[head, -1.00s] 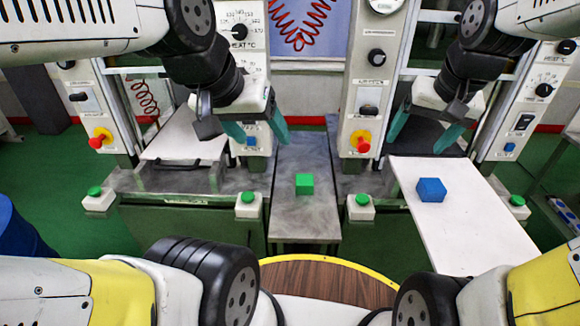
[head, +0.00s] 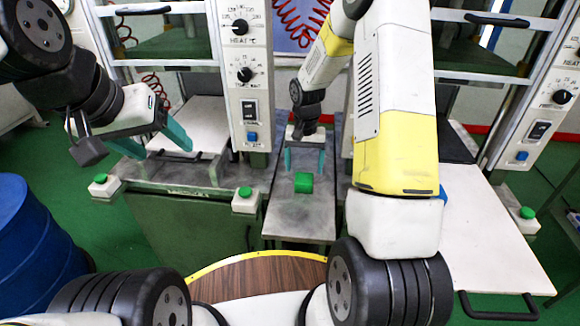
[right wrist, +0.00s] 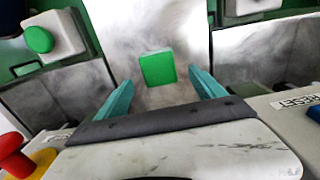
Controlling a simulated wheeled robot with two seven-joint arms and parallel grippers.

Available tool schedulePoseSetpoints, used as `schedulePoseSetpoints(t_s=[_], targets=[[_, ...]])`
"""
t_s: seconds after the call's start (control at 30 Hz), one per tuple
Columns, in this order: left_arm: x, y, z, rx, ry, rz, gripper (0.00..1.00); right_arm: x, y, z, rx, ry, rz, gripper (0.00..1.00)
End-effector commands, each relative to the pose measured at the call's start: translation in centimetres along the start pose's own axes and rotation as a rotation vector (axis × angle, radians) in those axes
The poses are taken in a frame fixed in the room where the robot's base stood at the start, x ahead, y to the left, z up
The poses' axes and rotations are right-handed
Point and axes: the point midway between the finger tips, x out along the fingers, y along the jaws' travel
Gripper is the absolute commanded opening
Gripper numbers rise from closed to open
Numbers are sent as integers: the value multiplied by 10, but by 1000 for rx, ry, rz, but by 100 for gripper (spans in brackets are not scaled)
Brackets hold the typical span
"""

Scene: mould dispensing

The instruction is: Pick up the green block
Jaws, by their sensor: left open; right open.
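The green block (head: 304,183) sits on the grey metal table (head: 290,220) between the two machines. It also shows in the right wrist view (right wrist: 158,69), lying between and beyond the fingertips. My right gripper (head: 304,168) is open above and just behind the block, its teal fingers to either side and apart from it. The right wrist view shows the same open, empty gripper (right wrist: 163,95). My left gripper (head: 160,148) is open and empty over the left machine, well away from the block.
A white board (head: 490,240) with a black handle lies to the right. The blue block (head: 443,195) is mostly hidden behind my right arm. Green push buttons (head: 245,192) stand on the machine fronts. A blue barrel (head: 35,240) stands at the far left.

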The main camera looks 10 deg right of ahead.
Motion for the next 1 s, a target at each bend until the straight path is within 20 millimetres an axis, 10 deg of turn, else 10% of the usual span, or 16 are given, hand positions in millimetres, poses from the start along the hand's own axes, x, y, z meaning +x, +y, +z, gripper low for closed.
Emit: schedulePoseSetpoints(t_s=[0.4,0.7,1.0], targets=[[0,0,0,0,0,0,69,55,0,3,-1,-1,0,79],[0,0,0,0,0,0,69,59,0,3,-1,1,0,77],[0,0,0,0,0,0,69,58,0,3,-1,1,-1,18]])
